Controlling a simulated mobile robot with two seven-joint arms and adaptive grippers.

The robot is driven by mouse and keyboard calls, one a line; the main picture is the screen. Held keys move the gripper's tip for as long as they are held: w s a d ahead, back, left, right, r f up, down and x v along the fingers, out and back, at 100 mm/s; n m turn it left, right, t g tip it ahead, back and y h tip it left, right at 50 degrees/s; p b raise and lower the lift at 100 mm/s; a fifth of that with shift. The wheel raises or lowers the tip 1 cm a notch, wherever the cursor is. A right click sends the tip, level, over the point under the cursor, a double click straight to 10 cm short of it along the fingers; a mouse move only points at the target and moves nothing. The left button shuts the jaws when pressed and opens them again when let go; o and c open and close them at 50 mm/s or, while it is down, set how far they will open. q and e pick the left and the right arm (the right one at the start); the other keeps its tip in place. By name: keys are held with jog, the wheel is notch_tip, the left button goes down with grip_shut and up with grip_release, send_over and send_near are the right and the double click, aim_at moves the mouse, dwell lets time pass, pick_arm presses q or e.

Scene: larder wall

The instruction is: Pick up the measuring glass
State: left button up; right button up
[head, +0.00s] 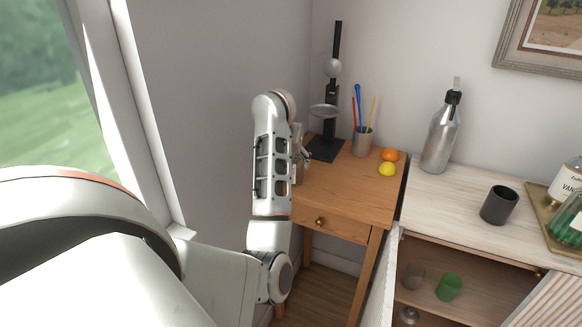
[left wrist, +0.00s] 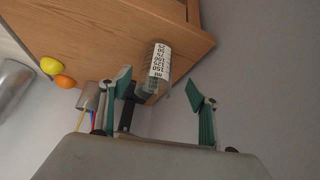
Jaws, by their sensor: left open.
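The measuring glass (left wrist: 159,66) is clear with a white scale label of black numbers. In the left wrist view it is on the small wooden table (left wrist: 110,35), near its edge. My left gripper (left wrist: 158,90) is open, its green-padded fingers apart, one to each side of the glass's near end in the picture. Nothing is held, and I cannot tell whether the glass reaches between the pads. In the head view my arm covers most of the gripper and the glass. My right gripper is not in view.
On the wooden table stand a black stand (head: 325,148), a cup of coloured sticks (head: 362,142), an orange (head: 390,155) and a lemon (head: 387,169). A steel bottle (head: 440,140) and a dark cup (head: 499,205) stand on the cabinet to the right. A wall is close on the left.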

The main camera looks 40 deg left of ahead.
aim_at(294, 171)
pick_arm(q)
jog(key=shift+d+x, duration=0.2)
jog(key=shift+x, duration=1.75)
jog(key=shift+d+x, duration=0.15)
jog(key=shift+x, duration=1.75)
jog(key=shift+f, duration=0.15)
jog(key=c, duration=1.3)
